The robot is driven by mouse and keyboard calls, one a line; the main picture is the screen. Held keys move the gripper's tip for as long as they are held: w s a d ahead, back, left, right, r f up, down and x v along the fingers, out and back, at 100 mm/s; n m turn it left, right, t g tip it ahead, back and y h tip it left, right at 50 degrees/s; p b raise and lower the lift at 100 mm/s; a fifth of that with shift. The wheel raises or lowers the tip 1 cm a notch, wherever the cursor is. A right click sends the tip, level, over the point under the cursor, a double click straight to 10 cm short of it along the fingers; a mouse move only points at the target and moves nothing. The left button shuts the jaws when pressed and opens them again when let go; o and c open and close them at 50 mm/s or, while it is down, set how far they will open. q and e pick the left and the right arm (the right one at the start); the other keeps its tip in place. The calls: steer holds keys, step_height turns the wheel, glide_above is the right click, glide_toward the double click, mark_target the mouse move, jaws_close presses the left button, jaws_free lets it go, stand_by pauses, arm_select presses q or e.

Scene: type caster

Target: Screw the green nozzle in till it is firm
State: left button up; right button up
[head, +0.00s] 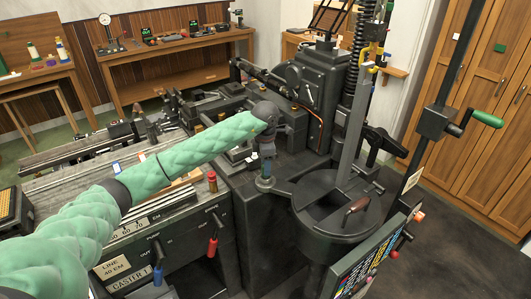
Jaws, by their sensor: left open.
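My left arm reaches in from the left in a pale green sleeve. My left gripper (266,173) points down at the front of the dark casting machine (305,98), beside the round pot (336,222). Its jaws are open, though the fingers are small and dark here. My right gripper is not in view.
A ladle with a brown handle (357,206) lies at the pot. A crank with a green grip (487,119) stands at the right. Red (212,246) and blue (158,275) levers hang on the front panel. A colored chart board (372,262) is at the lower right.

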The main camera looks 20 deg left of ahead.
arm_select(q)
steer(key=shift+f+p, duration=0.3)
steer(key=shift+f, duration=0.85)
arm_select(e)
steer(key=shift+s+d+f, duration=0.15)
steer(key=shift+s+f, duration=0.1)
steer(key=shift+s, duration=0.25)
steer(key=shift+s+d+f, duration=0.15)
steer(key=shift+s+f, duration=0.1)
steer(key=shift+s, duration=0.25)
arm_select(q)
jaws_close()
steer(key=shift+c, duration=1.6)
jaws_free()
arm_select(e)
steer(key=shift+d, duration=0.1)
